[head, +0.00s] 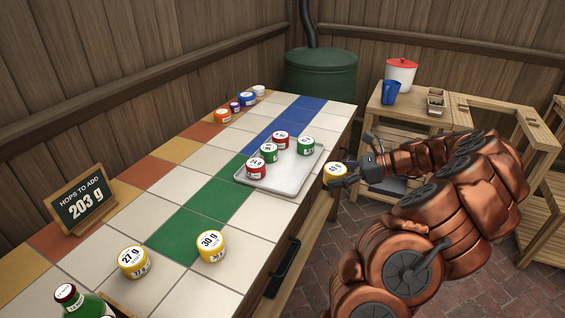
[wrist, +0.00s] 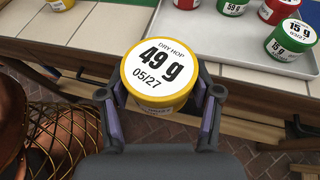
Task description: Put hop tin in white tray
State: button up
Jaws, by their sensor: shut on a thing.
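My gripper (wrist: 160,112) is shut on a yellow hop tin (wrist: 158,68) with a white lid label reading 49 g, 05/27. In the head view my gripper (head: 345,172) holds this tin (head: 335,169) just off the table's right edge, beside the tray. The white tray (head: 285,186) lies on the tiled table and holds several red and green tins, grouped toward its back and left. The tray's front part is bare. Two other yellow tins stand on the tiles at the front, one marked 27 g (head: 134,262) and one marked 30 g (head: 211,245).
A chalkboard (head: 79,199) reads "Hops to add 203 g". Orange, blue and other small tins (head: 246,98) stand at the table's far end. A green bottle (head: 84,302) is at the near left. A wooden stand with a blue cup (head: 390,92) is at the back right.

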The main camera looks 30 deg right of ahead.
jog(key=shift+s, duration=0.2)
send_over(285, 182)
jog(key=shift+a+f, duration=0.1)
jog(key=shift+f, duration=2.4)
jog(key=shift+f, duration=0.15)
jog(key=o, duration=0.9)
